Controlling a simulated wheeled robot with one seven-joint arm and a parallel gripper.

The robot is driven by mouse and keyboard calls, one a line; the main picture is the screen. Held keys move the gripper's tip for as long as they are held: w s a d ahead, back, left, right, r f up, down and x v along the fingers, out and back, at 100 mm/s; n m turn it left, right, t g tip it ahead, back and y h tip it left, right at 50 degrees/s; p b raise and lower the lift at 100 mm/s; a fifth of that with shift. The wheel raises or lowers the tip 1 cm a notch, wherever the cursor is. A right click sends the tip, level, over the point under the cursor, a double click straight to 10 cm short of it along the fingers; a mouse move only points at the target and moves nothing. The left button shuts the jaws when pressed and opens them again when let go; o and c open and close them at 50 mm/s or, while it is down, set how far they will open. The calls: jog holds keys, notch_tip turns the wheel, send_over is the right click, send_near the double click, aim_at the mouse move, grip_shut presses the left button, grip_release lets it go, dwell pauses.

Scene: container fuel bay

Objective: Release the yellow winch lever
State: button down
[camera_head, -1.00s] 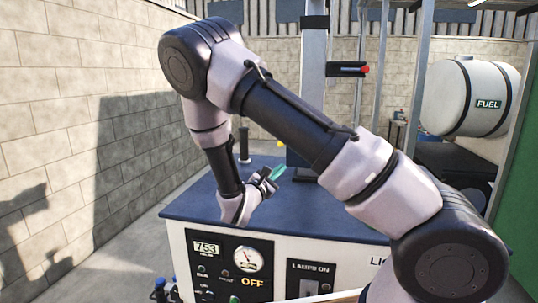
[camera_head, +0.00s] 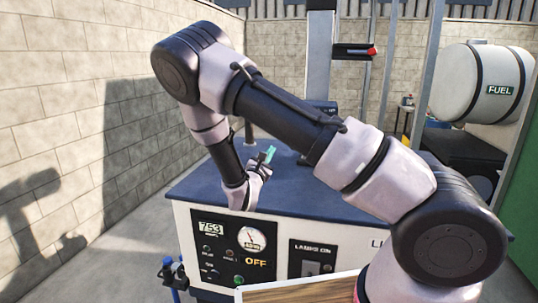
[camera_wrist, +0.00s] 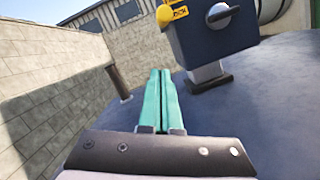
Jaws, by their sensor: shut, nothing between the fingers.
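In the wrist view, a yellow rounded knob (camera_wrist: 165,15) shows at the top edge. It sits at the left of a dark blue box (camera_wrist: 215,42), beside a yellow label with partly cut-off lettering. I take the knob to be the end of the winch lever; the rest of it is not clear. My gripper's green fingers (camera_wrist: 161,72) are together and empty, below the knob in the picture and apparently apart from it. In the head view my gripper (camera_head: 269,154) is above the blue bench top (camera_head: 300,185). The yellow knob is not visible there.
A dark post (camera_wrist: 118,82) stands at the left near the block wall (camera_wrist: 40,105). A grey upright column (camera_head: 320,55) rises behind my arm. A white fuel tank (camera_head: 480,85) is at the right.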

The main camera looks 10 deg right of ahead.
jog(key=w+d+r, duration=0.4)
jog(key=shift+d+r, duration=0.2)
jog(key=shift+r, duration=0.2)
jog(key=shift+w, duration=0.1)
jog(key=shift+a+r, duration=0.1)
jog(key=shift+r, duration=0.35)
